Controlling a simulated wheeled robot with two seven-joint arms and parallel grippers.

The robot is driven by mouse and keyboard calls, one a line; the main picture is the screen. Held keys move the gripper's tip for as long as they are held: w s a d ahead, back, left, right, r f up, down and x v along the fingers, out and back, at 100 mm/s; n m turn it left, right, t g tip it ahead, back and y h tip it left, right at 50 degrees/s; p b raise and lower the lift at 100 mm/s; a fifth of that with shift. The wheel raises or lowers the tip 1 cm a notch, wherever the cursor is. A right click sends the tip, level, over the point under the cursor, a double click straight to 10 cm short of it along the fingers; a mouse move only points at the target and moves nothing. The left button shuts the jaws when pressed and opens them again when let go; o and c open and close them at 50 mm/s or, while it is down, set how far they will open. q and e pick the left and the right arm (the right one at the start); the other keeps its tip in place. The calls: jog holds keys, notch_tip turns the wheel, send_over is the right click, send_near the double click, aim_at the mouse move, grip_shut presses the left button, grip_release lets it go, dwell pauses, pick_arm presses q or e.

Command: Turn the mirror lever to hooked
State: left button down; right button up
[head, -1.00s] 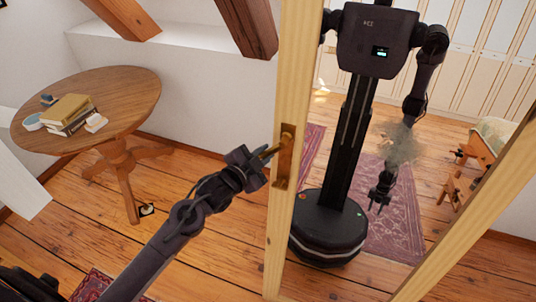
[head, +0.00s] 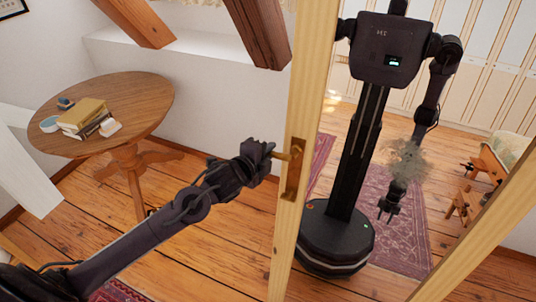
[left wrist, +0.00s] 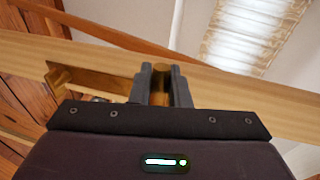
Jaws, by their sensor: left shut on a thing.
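The mirror (head: 345,130) stands in a pale wooden frame (head: 311,80) that leans in my view. On its left post is a brass plate (head: 292,181) with a brass lever (head: 284,156) sticking out to the left, about level. My left gripper (head: 268,151) is shut on the lever's outer end. In the left wrist view, the two dark fingers (left wrist: 161,84) close around the brass lever, and the brass plate (left wrist: 100,82) lies along the post to the left. The gripped part of the lever is mostly hidden. My right gripper shows only as a reflection.
A round wooden table (head: 150,92) with books (head: 83,114) stands at the left, clear of my arm. Sloping timber braces (head: 258,35) come down near the mirror's left post. Open plank floor (head: 215,240) lies below my left arm.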

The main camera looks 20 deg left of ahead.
pick_arm(q)
jog(key=shift+r, duration=0.1)
dwell(0.5)
jog(key=c, duration=1.4)
grip_release()
jog(key=shift+s, duration=0.4)
jog(key=b+v, duration=0.2)
jog(key=v, duration=0.5)
jog(key=shift+w+r, duration=0.1)
